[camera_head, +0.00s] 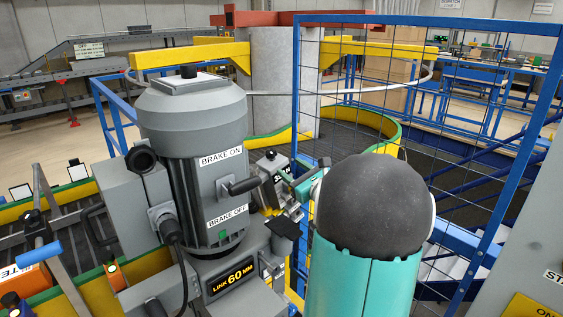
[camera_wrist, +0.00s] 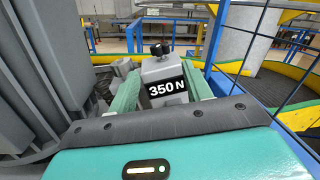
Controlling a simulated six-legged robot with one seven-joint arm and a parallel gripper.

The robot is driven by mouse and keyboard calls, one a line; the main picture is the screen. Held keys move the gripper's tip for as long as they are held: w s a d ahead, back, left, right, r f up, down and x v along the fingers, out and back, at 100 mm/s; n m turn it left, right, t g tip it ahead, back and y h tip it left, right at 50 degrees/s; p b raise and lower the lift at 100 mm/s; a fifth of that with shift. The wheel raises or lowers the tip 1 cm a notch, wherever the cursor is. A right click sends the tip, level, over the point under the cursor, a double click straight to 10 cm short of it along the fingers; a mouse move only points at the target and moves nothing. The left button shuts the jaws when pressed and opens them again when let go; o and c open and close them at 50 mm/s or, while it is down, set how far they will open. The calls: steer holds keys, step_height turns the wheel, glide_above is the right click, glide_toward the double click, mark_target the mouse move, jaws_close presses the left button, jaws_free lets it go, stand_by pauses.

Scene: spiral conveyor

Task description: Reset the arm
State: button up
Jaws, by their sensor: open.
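My gripper (camera_wrist: 162,72) is open, with its two teal fingers apart in the wrist view. A grey block labelled 350 N (camera_wrist: 165,82), with a black knob on top, shows between and beyond the fingers. I cannot tell whether the fingers touch it. In the head view, the teal end of my gripper (camera_head: 303,186) shows beside the same small grey block (camera_head: 270,166). My own teal arm with its dark dome hides much of the gripper there.
A large grey motor (camera_head: 196,120) marked BRAKE ON and BRAKE OFF stands close on the left. A blue mesh guard (camera_head: 297,85) rises close behind and right of my arm. A yellow-edged spiral conveyor (camera_head: 385,122) curves around a concrete column (camera_head: 272,75) behind.

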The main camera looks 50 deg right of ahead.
steer(key=v, duration=0.2)
steer(key=shift+s+a, duration=0.1)
steer(key=shift+s, duration=0.15)
stand_by(0.5)
